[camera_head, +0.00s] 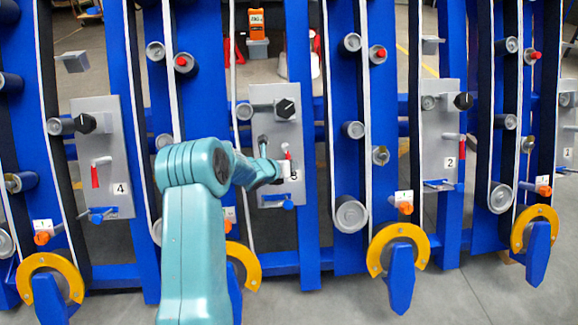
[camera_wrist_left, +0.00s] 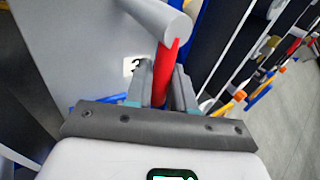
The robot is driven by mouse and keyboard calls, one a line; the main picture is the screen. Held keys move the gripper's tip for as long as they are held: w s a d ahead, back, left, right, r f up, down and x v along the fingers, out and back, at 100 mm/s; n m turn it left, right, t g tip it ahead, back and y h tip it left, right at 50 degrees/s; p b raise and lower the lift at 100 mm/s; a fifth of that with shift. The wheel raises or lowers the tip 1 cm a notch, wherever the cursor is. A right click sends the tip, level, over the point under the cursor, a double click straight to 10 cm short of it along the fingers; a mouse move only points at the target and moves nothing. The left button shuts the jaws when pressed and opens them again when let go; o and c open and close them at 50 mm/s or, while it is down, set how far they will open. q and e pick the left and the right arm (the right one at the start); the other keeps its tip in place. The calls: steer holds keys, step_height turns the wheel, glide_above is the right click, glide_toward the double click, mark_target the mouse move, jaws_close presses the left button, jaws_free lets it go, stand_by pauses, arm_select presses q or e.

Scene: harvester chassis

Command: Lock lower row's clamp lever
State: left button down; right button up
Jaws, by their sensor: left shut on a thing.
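The grey panel marked 3 (camera_head: 265,128) stands upright at the middle of the head view. Its clamp lever has a grey pivot and a red handle (camera_head: 287,153), mostly hidden by my arm and gripper. In the left wrist view the grey pivot (camera_wrist_left: 160,18) is at top centre, and the red handle (camera_wrist_left: 165,65) runs down from it between my fingers. My left gripper (camera_head: 281,170) is at this lever, also seen in the wrist view (camera_wrist_left: 165,90), shut on the red handle. My right gripper is in neither view.
The panel has a black knob (camera_head: 285,108) above the lever and a blue handle (camera_head: 284,204) below. Panel 4 (camera_head: 118,150) is left and panel 2 (camera_head: 435,135) right, each with a red-handled lever. Blue posts, rollers and yellow arcs (camera_head: 398,238) surround them. Grey floor is in front.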

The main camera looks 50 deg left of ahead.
arm_select(q)
steer(key=shift+a, duration=0.1)
steer(key=c, duration=1.1)
jaws_free()
steer(key=p+v, duration=0.2)
steer(key=v, duration=1.4)
steer(key=shift+s, duration=0.2)
steer(key=shift+r, duration=0.1)
